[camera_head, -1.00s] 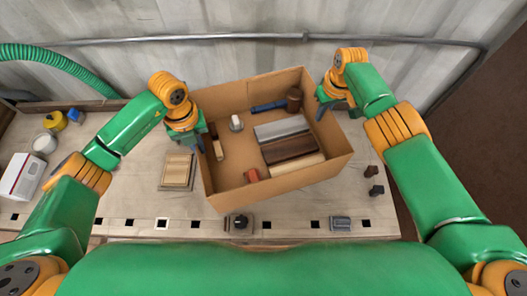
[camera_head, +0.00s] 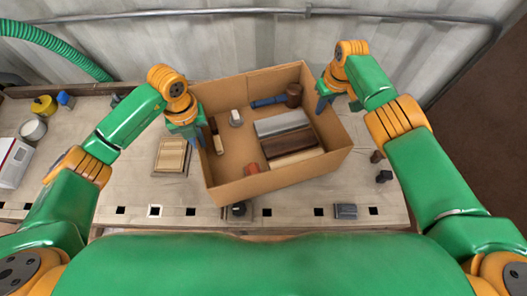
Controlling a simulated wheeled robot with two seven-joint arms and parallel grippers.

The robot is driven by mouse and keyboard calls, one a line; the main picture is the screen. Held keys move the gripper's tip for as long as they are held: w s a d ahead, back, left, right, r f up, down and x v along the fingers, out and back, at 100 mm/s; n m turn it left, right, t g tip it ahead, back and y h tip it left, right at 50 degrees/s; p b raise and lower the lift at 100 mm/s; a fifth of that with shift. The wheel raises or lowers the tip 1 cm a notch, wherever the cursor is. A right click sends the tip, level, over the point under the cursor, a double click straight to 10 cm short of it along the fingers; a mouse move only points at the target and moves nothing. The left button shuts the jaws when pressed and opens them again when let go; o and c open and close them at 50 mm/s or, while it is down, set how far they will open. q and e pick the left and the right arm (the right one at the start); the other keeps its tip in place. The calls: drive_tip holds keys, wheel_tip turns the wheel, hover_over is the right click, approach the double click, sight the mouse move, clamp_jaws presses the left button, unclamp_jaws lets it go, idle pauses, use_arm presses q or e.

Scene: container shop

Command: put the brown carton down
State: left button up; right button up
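The open brown carton (camera_head: 284,184) is upright at the middle of the workbench, slightly turned. Its underside is hidden, but it looks to be down on the bench top. My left gripper (camera_head: 189,134) is at the top edge of its left wall, fingers spread around the wall. My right gripper (camera_head: 338,103) is at the right wall in the same way, one finger inside and one outside. Both look open. Inside are a grey block (camera_head: 282,123), a dark brown block (camera_head: 290,142), a tan block (camera_head: 296,158), a blue-handled mallet (camera_head: 293,94) and smaller items.
The workbench (camera_head: 120,180) holds a wooden frame (camera_head: 172,156) left of the carton. A grey block (camera_head: 345,211) and small dark pieces (camera_head: 383,176) lie to the right. A corrugated wall stands behind.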

use_arm(q)
drive_tip(key=o, duration=0.3)
drive_tip(key=shift+r, duration=0.15)
use_arm(e)
drive_tip(key=o, duration=0.3)
drive_tip(key=shift+r, duration=0.15)
use_arm(q)
drive_tip(key=shift+r, duration=0.1)
wheel_tip(320, 180, up, 12)
use_arm(e)
drive_tip(key=r, duration=0.4)
drive_tip(key=s+r, duration=0.1)
drive_tip(key=r, duration=0.7)
drive_tip(key=shift+s+d, duration=0.15)
drive_tip(key=shift+s, duration=0.15)
use_arm(q)
drive_tip(key=shift+s, duration=0.1)
